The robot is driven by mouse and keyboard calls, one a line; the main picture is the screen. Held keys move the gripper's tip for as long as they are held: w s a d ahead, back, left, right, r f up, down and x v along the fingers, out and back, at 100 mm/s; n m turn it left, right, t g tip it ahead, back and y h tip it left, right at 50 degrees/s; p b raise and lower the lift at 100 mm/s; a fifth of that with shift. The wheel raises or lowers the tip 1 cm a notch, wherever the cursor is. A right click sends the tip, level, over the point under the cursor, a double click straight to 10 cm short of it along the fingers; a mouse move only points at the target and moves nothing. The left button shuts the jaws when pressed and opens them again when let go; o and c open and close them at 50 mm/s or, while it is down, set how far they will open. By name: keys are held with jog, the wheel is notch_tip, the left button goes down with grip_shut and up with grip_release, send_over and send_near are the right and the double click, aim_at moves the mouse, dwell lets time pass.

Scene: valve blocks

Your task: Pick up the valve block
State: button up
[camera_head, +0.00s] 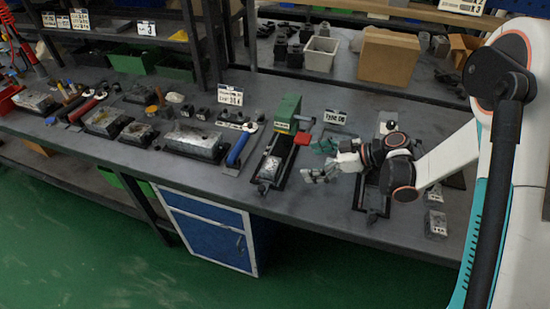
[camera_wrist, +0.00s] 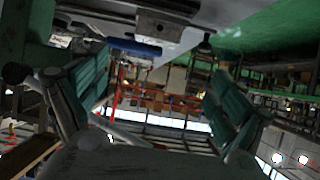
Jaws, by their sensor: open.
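Several grey metal blocks lie on the workbench in the head view, and I cannot tell which one is the valve block. One small block (camera_head: 270,168) sits in a black tray just left of my gripper (camera_head: 314,161). A larger flat block (camera_head: 194,139) lies further left. My gripper is above the bench, apart from the blocks, with nothing held. In the wrist view the teal fingers of my gripper (camera_wrist: 160,80) are spread wide with empty space between them.
A green box (camera_head: 288,114) and a red-handled tool stand behind the black tray. A blue-handled tool (camera_head: 239,148) lies to its left. Small blocks (camera_head: 436,222) lie near the bench's right front. A blue cabinet (camera_head: 210,230) stands below the bench; green floor is clear in front.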

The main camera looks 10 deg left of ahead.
aim_at(273, 165)
jog(key=b+x, duration=0.1)
jog(key=x, duration=0.3)
jog(key=b+x, duration=0.1)
jog(key=x, duration=0.4)
jog(key=b+x, duration=0.2)
jog(key=x, duration=0.3)
jog(key=shift+w+r, duration=0.15)
jog(key=shift+w, duration=0.25)
jog(key=shift+c, duration=0.2)
jog(key=c, duration=1.4)
